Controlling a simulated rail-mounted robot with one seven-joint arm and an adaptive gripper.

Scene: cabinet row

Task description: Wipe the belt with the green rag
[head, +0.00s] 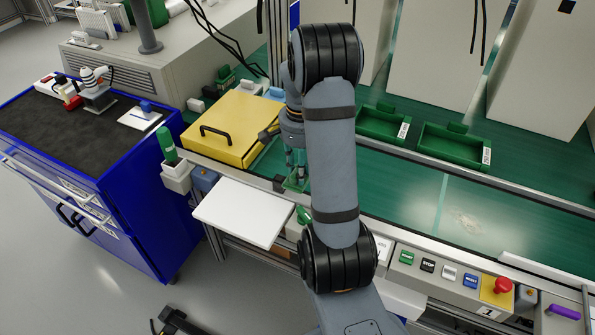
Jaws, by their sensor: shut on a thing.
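The green belt (400,190) runs across the middle of the head view to the right. A pale smudge (467,222) lies on its right part, beyond a light crosswise line. My gripper (295,172) points down over the left part of the belt, partly hidden by my arm. It is shut on a green thing, apparently the green rag (292,185), seen only as a small patch at the fingertips. I cannot tell whether the rag touches the belt.
A yellow lidded box (235,125) stands left of my gripper. A white panel (240,211) juts out in front. Green bins (455,147) line the back. A button panel with a red emergency knob (502,285) runs along the front right. The belt's middle is clear.

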